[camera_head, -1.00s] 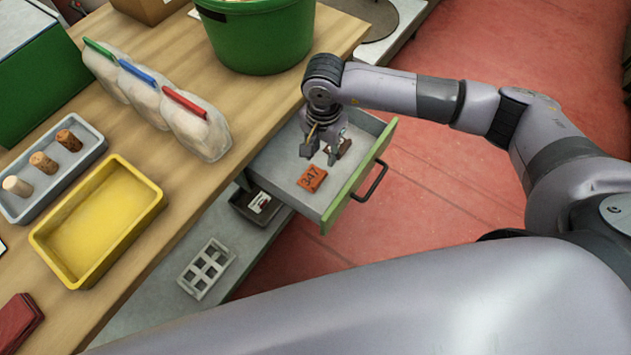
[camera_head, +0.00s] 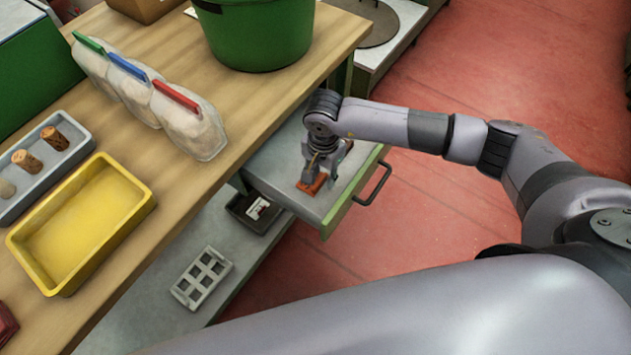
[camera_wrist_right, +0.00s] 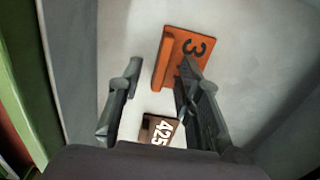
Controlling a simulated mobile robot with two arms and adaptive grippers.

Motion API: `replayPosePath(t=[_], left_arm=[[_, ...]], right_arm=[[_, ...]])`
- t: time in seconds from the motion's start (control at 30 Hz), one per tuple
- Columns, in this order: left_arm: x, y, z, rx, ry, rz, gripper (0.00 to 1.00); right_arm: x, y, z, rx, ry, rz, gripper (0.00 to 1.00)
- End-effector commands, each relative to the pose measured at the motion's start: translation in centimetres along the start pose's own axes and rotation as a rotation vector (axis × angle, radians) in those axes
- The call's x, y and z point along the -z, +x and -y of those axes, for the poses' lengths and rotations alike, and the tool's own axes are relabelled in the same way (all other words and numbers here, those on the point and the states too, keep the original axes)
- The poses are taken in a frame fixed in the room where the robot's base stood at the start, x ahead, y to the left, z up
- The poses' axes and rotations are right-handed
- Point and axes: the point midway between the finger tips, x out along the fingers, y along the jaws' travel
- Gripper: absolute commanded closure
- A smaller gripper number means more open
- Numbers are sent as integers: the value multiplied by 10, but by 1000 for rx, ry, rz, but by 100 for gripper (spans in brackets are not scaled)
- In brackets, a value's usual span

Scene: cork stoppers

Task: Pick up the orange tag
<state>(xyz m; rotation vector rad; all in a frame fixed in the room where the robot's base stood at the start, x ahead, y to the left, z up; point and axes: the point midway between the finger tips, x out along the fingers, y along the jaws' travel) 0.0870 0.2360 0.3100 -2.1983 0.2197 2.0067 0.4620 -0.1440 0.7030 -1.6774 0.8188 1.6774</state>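The orange tag (camera_head: 312,185) lies flat in the open drawer (camera_head: 294,201), partly hidden by my right gripper in the head view. In the right wrist view the orange tag (camera_wrist_right: 179,58) shows a raised edge along its left side and a dark "3"; the right finger covers part of it. My right gripper (camera_head: 321,181) is low in the drawer, over the tag. In the right wrist view my right gripper (camera_wrist_right: 157,88) is open, with a wide empty gap; the tag's left part lies between the fingers' lines. My left gripper is not in view.
A brown tag (camera_wrist_right: 160,130) marked 425 lies near the orange one. The drawer's green front (camera_head: 350,194) and grey walls surround the gripper. The wooden worktop (camera_head: 185,185) is beside it, with a green tub (camera_head: 258,35), bags (camera_head: 190,125) and a yellow tray (camera_head: 80,225).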

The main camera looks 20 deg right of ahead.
Motion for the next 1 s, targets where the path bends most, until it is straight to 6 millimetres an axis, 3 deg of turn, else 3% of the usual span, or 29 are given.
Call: replayPosePath(t=[0.5, 1.0], left_arm=[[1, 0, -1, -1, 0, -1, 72], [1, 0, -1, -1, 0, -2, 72]], right_arm=[[0, -1, 0, -1, 0, 0, 100], [0, -5, 0, 1, 0, 0, 100]])
